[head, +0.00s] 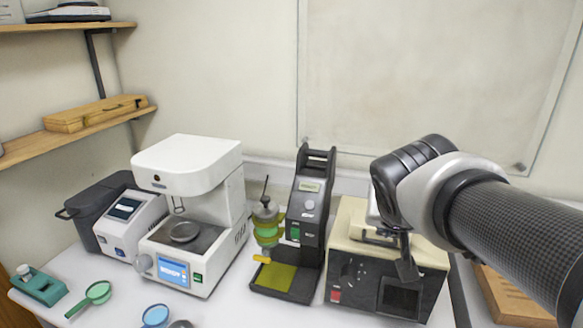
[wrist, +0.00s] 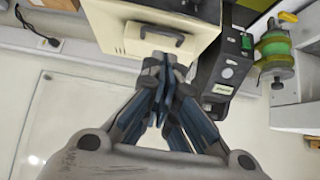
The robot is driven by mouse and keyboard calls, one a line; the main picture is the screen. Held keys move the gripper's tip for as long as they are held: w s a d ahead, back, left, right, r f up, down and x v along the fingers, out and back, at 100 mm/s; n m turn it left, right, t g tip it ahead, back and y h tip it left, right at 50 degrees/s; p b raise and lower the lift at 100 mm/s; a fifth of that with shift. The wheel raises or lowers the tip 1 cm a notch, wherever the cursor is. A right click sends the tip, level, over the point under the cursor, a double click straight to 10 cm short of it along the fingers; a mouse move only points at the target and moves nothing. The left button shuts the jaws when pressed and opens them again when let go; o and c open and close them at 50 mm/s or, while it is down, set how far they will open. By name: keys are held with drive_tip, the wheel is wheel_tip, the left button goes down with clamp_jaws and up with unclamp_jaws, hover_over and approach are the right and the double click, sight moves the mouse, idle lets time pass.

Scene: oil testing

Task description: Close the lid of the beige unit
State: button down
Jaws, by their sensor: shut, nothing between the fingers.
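The beige unit (head: 348,215) stands on the bench at right of centre in the head view, with a beige top and a dark front. A handle (head: 370,238) shows on its top, partly behind my gripper. In the wrist view the beige unit (wrist: 112,22) is at the top, and its handle (wrist: 155,38) lies just beyond my fingertips. My gripper (head: 405,268) points down in front of the unit's top and hides part of it. In the wrist view my gripper (wrist: 161,62) is shut and empty, close to the handle. I cannot tell whether it touches, nor the lid's exact angle.
A black device (head: 306,215) with a green-banded part stands close left of the beige unit. A white machine (head: 190,165) with a screen is further left. A wooden board (head: 515,300) lies at right. The wall panel (head: 430,80) is behind.

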drive_tip(key=w+d+r+g+y+p, duration=0.1)
drive_tip(key=w+d+r+g+p, duration=0.15)
drive_tip(key=w+r+p, duration=0.65)
hover_over(380, 242)
drive_tip(key=w, duration=0.2)
wheel_tip(380, 242, down, 15)
drive_tip(key=shift+s+d+f+g+p, duration=0.2)
drive_tip(key=shift+s+f+g+p, duration=0.2)
drive_tip(key=shift+f, duration=0.25)
drive_tip(key=shift+s, duration=0.1)
drive_tip(key=shift+s+a+f+b, duration=0.1)
drive_tip(key=shift+s+f+b, duration=0.15)
drive_tip(key=shift+f+b, duration=0.3)
drive_tip(key=shift+s+a+f+b, duration=0.1)
drive_tip(key=shift+s+f+b, duration=0.1)
drive_tip(key=shift+f+b, duration=0.35)
drive_tip(key=shift+s+b, duration=0.1)
drive_tip(key=shift+b, duration=0.2)
drive_tip(key=shift+r, duration=0.15)
